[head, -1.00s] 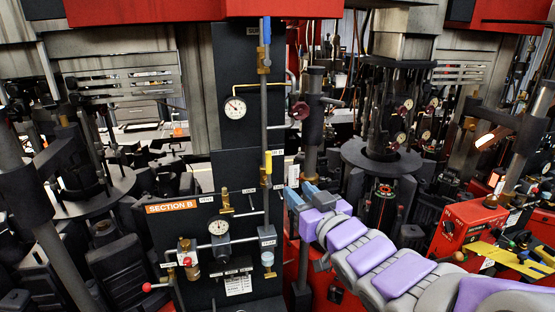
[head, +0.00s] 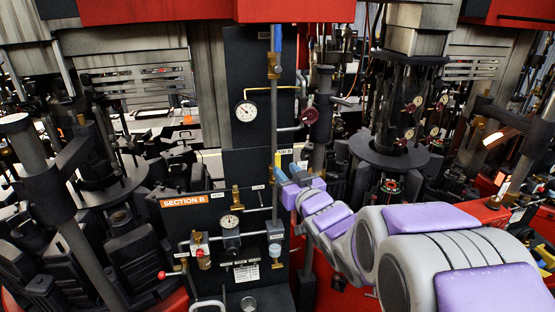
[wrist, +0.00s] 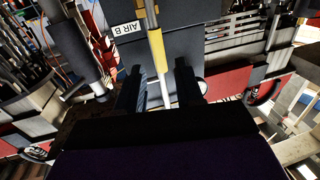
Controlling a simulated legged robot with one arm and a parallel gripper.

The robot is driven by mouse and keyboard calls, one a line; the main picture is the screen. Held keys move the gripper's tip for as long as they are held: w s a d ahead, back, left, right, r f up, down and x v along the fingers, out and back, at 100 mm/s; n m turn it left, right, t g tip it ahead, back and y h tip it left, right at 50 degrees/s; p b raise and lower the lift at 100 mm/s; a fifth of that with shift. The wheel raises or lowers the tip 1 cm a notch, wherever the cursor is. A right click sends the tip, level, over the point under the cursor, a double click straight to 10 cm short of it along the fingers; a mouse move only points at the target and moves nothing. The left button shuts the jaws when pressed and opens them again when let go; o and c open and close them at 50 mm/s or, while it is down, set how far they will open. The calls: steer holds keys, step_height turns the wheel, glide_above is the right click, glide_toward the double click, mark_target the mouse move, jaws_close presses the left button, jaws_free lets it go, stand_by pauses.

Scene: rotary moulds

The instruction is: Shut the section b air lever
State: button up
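The section B air lever (head: 278,160) is a yellow handle on the vertical grey pipe of the dark panel, beside a white AIR B label. It stands upright, in line with the pipe. In the wrist view the yellow lever (wrist: 157,50) is ahead of the fingers, with the AIR B label (wrist: 125,27) to its left. My gripper (head: 289,175) is just below and right of the lever in the head view. In the wrist view its two dark fingers (wrist: 158,75) are apart, with the pipe seen between them. I cannot tell whether they touch anything.
An orange SECTION B sign (head: 184,201) is on the lower panel. A blue handle (head: 277,38) is higher on the same pipe. Gauges (head: 246,111) and a dark red round knob (head: 310,115) are close by. A red-tipped lever (head: 162,275) is at lower left. Machinery crowds both sides.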

mark_target(279, 163)
steer(key=x, duration=0.6)
steer(key=shift+w+a, duration=0.15)
steer(key=shift+w, duration=0.05)
steer(key=shift+c, duration=0.4)
jaws_close()
